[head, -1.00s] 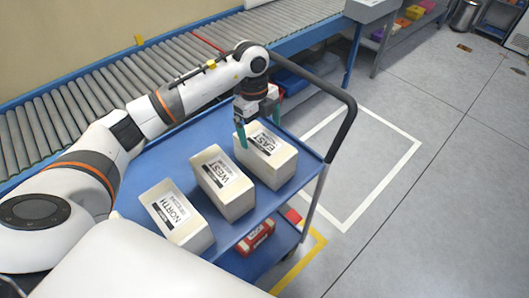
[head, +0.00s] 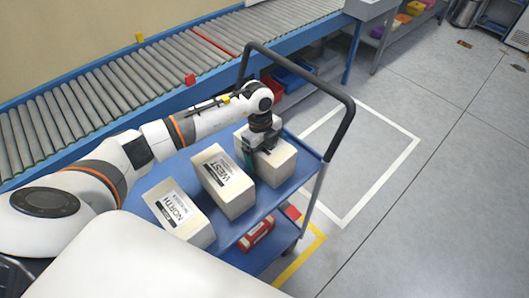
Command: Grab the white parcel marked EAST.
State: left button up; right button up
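The white parcel marked EAST (head: 277,168) stands on the blue cart's top shelf (head: 178,166), at the right end of a row of three. Its label is now mostly covered by my gripper; EAST was readable in the earlier frame. My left gripper (head: 257,152) is low over this parcel from above. One green finger reaches down along the parcel's left side; the other finger is hidden, so I cannot tell whether the fingers press on it. The WEST parcel (head: 232,194) and the NORTH parcel (head: 186,220) stand to its left. My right gripper is out of view.
The cart's black handle (head: 340,136) arches to the right of the EAST parcel. A roller conveyor (head: 120,88) runs behind the cart. A red item (head: 257,232) lies on the lower shelf. The floor to the right, with a white marked rectangle, is clear.

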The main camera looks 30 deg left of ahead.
pick_arm(q)
jog(key=c, duration=1.2)
jog(key=shift+r, duration=0.15)
